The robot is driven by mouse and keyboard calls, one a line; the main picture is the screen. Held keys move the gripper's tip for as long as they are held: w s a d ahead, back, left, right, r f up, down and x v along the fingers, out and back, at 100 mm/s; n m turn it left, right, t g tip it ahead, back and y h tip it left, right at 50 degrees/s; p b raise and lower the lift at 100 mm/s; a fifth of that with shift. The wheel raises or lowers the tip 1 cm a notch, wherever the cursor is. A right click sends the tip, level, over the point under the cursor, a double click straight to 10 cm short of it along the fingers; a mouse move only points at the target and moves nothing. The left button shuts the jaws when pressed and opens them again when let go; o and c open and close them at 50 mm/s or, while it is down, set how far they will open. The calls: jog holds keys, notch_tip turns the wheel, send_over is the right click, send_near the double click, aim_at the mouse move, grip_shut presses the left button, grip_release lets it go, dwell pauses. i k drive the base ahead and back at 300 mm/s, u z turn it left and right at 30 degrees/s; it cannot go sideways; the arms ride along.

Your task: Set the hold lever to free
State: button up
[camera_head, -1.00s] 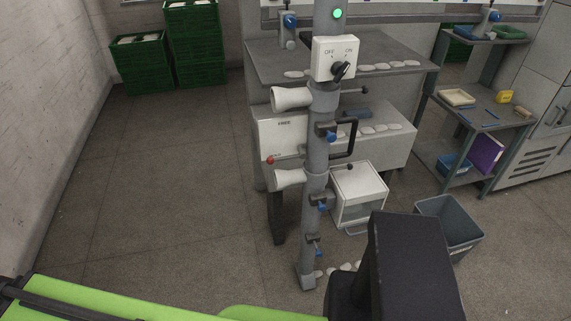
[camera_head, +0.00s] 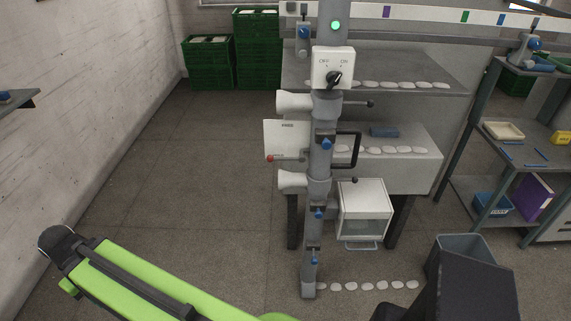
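The hold lever (camera_head: 288,158) is a thin rod with a red knob on its left end. It sticks out leftward from the grey post (camera_head: 320,150), roughly level, at the lower edge of a white plate (camera_head: 285,135). The plate reads FREE near its top; small lettering by the red knob is too small to read. The red knob sits well below the FREE label. My green arm lies across the lower left, well apart from the lever and nearer to me. No gripper fingers can be made out.
The post carries an OFF/ON switch (camera_head: 333,68), a lit green lamp (camera_head: 336,25), white cones and a black handle (camera_head: 355,150). A white box (camera_head: 364,210) hangs right of it. A grey bin (camera_head: 462,248) stands lower right. Floor left of the post is clear.

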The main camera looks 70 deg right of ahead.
aim_at(302, 158)
jog(key=z, duration=0.15)
jog(key=i, duration=0.95)
jog(key=u, duration=0.1)
